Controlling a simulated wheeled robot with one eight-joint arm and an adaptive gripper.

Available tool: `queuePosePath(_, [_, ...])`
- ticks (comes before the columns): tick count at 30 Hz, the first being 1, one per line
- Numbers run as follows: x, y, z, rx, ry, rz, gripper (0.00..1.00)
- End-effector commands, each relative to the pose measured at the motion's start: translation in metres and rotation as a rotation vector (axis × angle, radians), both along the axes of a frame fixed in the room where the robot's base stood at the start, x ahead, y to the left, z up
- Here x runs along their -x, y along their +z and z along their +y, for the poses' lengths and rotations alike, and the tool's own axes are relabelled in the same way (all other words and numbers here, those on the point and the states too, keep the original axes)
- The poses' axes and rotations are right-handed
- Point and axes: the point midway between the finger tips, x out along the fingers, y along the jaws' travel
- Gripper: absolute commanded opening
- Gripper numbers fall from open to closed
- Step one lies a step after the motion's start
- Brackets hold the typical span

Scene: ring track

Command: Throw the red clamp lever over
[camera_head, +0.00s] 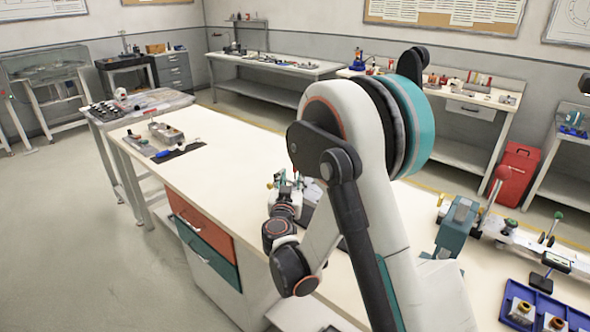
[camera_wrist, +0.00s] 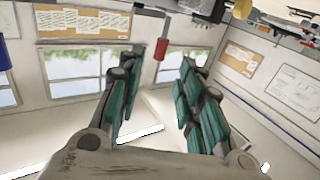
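The red clamp lever (camera_wrist: 163,47) shows in the wrist view as a red grip on a thin metal rod, hanging from the top of the picture. It stands between and beyond the tips of my gripper (camera_wrist: 160,68). The two teal-padded fingers are spread apart, with a clear gap and nothing held. I cannot tell how far the lever is from the fingertips. In the head view my gripper (camera_head: 286,199) is over the long bench beside a small fixture; my arm and wrist hide much of this spot, and the lever is not clear there.
The long cream bench (camera_head: 225,150) has clear room left of my arm. A grey fixture on a dark mat (camera_head: 190,151) lies at its far left. A teal vise (camera_head: 458,225) and a blue tray (camera_head: 515,292) are at right. A blue part (camera_wrist: 4,55) shows in the wrist view.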

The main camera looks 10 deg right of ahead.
Motion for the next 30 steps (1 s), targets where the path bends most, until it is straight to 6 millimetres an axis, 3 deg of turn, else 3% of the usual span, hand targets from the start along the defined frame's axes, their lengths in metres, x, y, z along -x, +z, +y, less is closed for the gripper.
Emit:
queuePosePath(6, [-0.041,-0.002,-0.016,0.000,-0.002,0.000,0.33])
queuePosePath(12, [-0.067,-0.002,-0.026,0.000,-0.002,0.000,0.33])
queuePosePath(18, [-0.078,0.000,-0.029,0.000,0.000,0.000,0.33])
queuePosePath(26, [-0.079,0.000,-0.029,0.000,0.000,0.001,0.33])
queuePosePath(30, [-0.079,0.000,-0.029,0.000,0.000,0.001,0.06])
